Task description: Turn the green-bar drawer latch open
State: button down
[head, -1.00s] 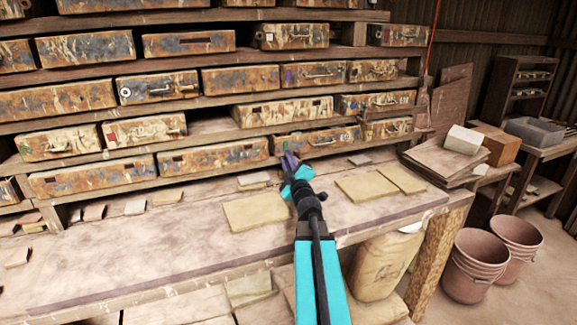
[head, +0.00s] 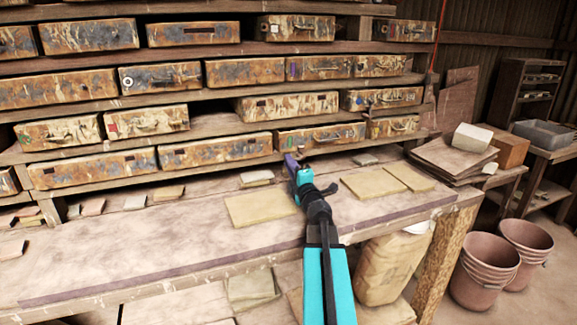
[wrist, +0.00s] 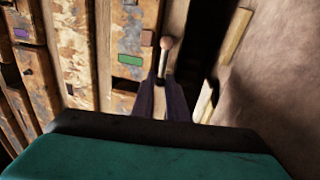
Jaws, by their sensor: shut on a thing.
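The green-bar drawer (head: 335,137) is a rusty, paint-streaked box on the lowest shelf row, right of centre in the head view. Its green bar (wrist: 130,60) shows clearly in the wrist view. In the head view my gripper (head: 291,162) is at the lower left of the drawer front, and the latch is hidden there.
Similar drawers fill the shelves above and to the left, including one with a purple bar (wrist: 21,33). The wooden bench (head: 150,240) lies below, with flat tan tiles (head: 261,207) on it. Stacked buckets (head: 490,265) stand on the floor at right.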

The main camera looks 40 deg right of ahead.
jog(key=c, duration=1.9)
grip_release()
jog(key=shift+w, duration=0.1)
jog(key=shift+f, duration=0.1)
